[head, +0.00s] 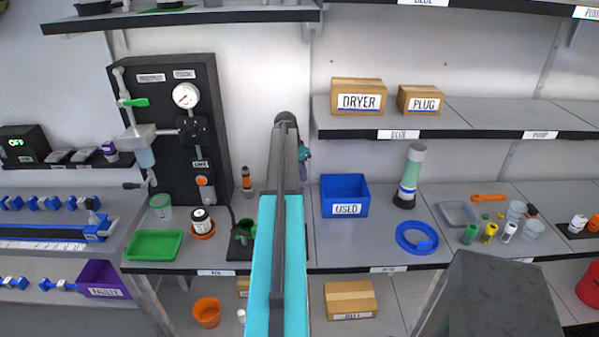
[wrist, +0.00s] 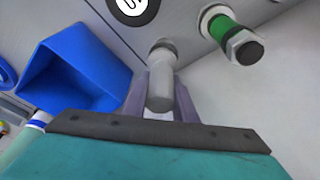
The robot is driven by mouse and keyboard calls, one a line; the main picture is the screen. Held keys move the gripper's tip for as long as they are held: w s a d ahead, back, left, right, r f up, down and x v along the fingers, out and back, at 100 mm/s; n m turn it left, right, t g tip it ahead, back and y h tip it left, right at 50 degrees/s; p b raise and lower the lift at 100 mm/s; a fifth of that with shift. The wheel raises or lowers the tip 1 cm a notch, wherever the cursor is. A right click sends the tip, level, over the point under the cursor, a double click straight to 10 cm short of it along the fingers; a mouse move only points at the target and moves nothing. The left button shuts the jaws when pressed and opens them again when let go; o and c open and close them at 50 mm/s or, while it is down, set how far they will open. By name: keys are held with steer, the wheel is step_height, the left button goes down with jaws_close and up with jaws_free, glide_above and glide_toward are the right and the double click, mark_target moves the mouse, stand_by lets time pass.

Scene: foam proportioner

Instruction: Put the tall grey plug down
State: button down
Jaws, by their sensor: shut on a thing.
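The tall grey plug (wrist: 160,92) is in the wrist view, a plain grey cylinder with a rounded end towards the camera. My gripper (wrist: 163,102) is shut on it, with a finger on each side. The far end of the plug lies near a grey surface with a dark edge line; I cannot tell whether it touches. In the head view my arm runs up the middle and hides the plug and the fingertips.
A blue bin (wrist: 80,72) is left of the plug; the head view shows a bin marked USED (head: 345,197). A green-banded fitting with a hex nut (wrist: 232,36) is to the right.

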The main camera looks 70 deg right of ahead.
steer(key=shift+d+f, duration=0.15)
steer(key=shift+f, duration=0.15)
steer(key=shift+f, duration=0.25)
steer(key=c, duration=1.4)
jaws_free()
steer(key=shift+c, duration=0.2)
steer(key=shift+r, duration=0.4)
steer(key=b+v, duration=0.3)
steer(key=v, duration=0.8)
steer(key=shift+r, duration=0.35)
steer(key=shift+w, duration=0.15)
